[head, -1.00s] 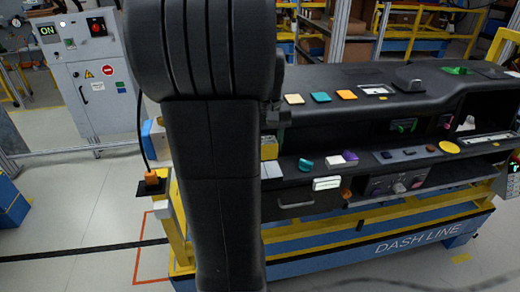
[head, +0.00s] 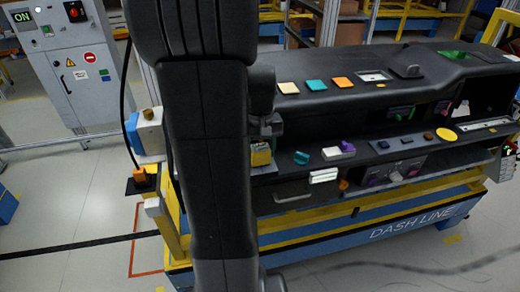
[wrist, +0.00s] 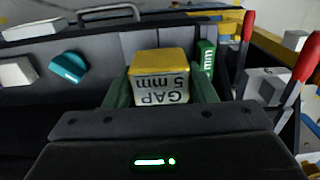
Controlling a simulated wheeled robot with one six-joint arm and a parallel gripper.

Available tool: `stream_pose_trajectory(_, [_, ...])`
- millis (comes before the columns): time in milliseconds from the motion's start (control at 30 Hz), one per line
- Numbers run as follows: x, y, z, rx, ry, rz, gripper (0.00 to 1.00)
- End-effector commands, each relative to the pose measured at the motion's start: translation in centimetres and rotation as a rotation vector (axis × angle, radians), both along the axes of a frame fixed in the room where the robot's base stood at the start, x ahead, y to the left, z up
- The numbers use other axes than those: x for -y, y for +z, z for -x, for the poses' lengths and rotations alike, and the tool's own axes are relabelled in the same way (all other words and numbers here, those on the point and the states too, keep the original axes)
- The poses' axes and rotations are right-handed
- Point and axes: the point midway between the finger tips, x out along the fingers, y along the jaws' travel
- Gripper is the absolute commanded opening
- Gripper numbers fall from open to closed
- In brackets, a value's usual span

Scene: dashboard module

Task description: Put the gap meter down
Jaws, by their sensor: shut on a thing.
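The gap meter is a small block with a yellow top and a white face reading "GAP 5 mm" (wrist: 161,92). In the wrist view it sits between the two green fingers of my gripper (wrist: 161,88), which is shut on it. Its lower part is hidden by the gripper body. In the head view the yellow block (head: 261,154) shows just right of my arm, at the left end of the dashboard's lower shelf. My gripper (head: 262,140) is partly hidden there. I cannot tell whether the block touches the shelf.
A green block marked "mm" (wrist: 207,58) stands close to the gap meter's right. Red-handled tools (wrist: 246,38) rise farther right. A teal knob (wrist: 68,67) and a white piece (wrist: 17,72) lie to the left. The dashboard (head: 400,95) carries several coloured pieces.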

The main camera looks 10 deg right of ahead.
Motion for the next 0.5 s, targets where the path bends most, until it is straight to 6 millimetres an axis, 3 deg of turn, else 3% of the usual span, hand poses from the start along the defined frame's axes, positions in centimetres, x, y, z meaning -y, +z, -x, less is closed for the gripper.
stream_pose_trajectory(400, [0.0, -0.74, 0.0, 0.0, 0.0, 0.0, 0.24])
stream_pose_trajectory(433, [0.0, -0.61, 0.0, 0.0, 0.0, 0.0, 0.57])
stream_pose_trajectory(500, [0.0, -0.59, 0.0, 0.0, 0.0, 0.0, 0.7])
